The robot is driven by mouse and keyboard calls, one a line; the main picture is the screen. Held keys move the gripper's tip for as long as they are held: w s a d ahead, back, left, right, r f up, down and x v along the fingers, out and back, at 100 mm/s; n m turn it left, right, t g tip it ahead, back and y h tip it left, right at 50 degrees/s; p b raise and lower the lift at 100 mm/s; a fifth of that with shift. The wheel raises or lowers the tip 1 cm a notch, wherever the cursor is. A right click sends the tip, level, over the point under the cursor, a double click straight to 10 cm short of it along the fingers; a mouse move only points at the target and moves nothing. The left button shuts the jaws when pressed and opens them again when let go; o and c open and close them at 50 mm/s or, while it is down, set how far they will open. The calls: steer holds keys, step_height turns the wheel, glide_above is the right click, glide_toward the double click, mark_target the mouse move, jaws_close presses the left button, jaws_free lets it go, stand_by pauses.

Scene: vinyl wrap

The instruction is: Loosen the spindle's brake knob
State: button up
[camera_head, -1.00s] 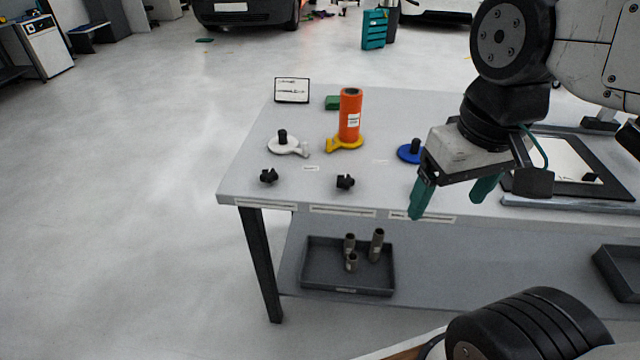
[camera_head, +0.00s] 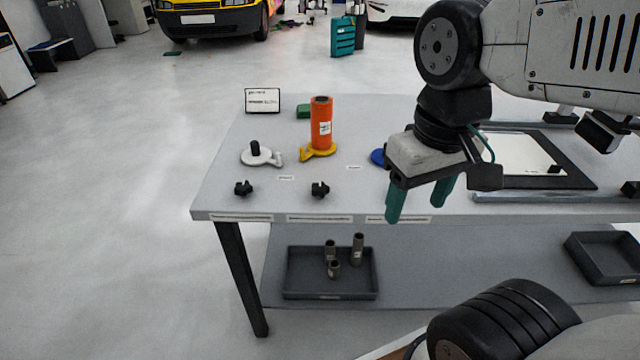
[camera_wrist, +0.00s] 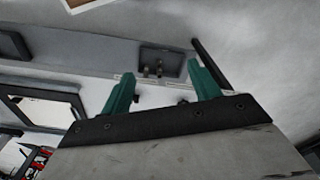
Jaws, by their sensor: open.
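Three spindle bases stand on the grey workbench (camera_head: 225,200). A white one (camera_head: 262,157) with a bare black post is at the left. A yellow one (camera_head: 318,153) carries an upright orange roll (camera_head: 321,123). A blue one (camera_head: 378,157) is mostly hidden behind my gripper. Two black knobs stand near the front edge, one in front of the white base (camera_head: 243,188) and one in front of the yellow base (camera_head: 319,189). Whether a knob stands before the blue base is hidden. My gripper (camera_head: 417,212) is open and empty, right of both knobs; its green fingers also show in the wrist view (camera_wrist: 162,68).
A small sign (camera_head: 262,100) and a green block (camera_head: 304,111) stand behind the spindles. A black-framed panel (camera_head: 580,180) lies at the right. Below, a shelf holds a dark tray (camera_head: 300,290) with three grey tubes (camera_head: 357,250) and another tray (camera_head: 606,270).

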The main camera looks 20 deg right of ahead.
steer(key=w+f+m+g, duration=0.2)
steer(key=w+f, duration=0.1)
steer(key=w, duration=0.6)
steer(key=m+t, duration=0.1)
steer(key=m, duration=1.3)
glide_above(320, 187)
step_height(320, 187, down, 7)
steer(key=shift+s+f, duration=0.1)
steer(key=shift+f, duration=0.05)
steer(key=shift+m, duration=0.7)
steer(key=shift+w+m, duration=0.2)
steer(key=shift+m, duration=0.1)
steer(key=shift+f, duration=0.3)
step_height(320, 187, down, 7)
steer(key=shift+f, duration=0.1)
